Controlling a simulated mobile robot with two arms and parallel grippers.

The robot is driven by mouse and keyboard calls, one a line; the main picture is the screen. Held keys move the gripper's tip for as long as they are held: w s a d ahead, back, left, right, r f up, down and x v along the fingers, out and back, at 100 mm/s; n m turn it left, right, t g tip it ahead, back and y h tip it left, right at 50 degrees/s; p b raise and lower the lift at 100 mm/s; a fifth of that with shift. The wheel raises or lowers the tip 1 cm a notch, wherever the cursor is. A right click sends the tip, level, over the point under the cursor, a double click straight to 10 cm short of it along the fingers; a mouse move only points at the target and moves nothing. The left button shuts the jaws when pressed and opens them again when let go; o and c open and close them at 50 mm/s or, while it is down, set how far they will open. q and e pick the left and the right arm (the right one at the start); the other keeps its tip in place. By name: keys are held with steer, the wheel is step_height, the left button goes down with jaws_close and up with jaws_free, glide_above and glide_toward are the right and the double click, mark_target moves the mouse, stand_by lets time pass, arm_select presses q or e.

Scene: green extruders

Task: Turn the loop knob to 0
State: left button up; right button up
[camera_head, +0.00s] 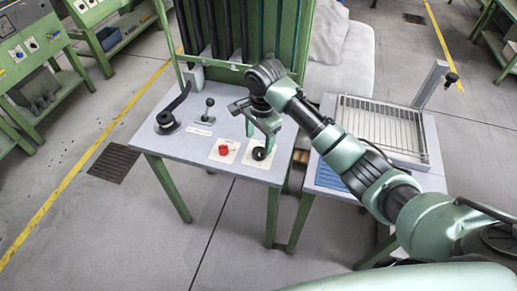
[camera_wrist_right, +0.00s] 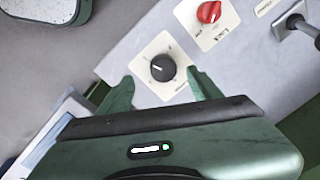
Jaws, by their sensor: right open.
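The black round knob (camera_head: 259,154) sits on a white square plate near the front right edge of the grey table. In the right wrist view the knob (camera_wrist_right: 162,67) has a short white pointer line aimed toward the left of the picture; the plate's small print is too small to read. My right gripper (camera_head: 262,137) is over the knob. In the wrist view its two green fingers (camera_wrist_right: 160,83) are spread, one on each side of the knob, with no visible contact. My left gripper is not in view.
A red knob (camera_head: 223,150) on its own plate sits just left of the black one. A black-topped lever (camera_head: 208,109) and a dark handle (camera_head: 166,120) stand farther left. A wire rack tray (camera_head: 385,125) lies on the right-hand table. Green posts rise behind.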

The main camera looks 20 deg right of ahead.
mark_target(259, 151)
steer(key=shift+w+d+r+m, duration=0.3)
steer(key=shift+w+r, duration=0.05)
steer(key=shift+f, duration=0.1)
steer(key=f, duration=0.7)
steer(key=shift+w+a+f, duration=0.1)
steer(key=shift+w+f, duration=0.05)
steer(key=shift+w, duration=0.1)
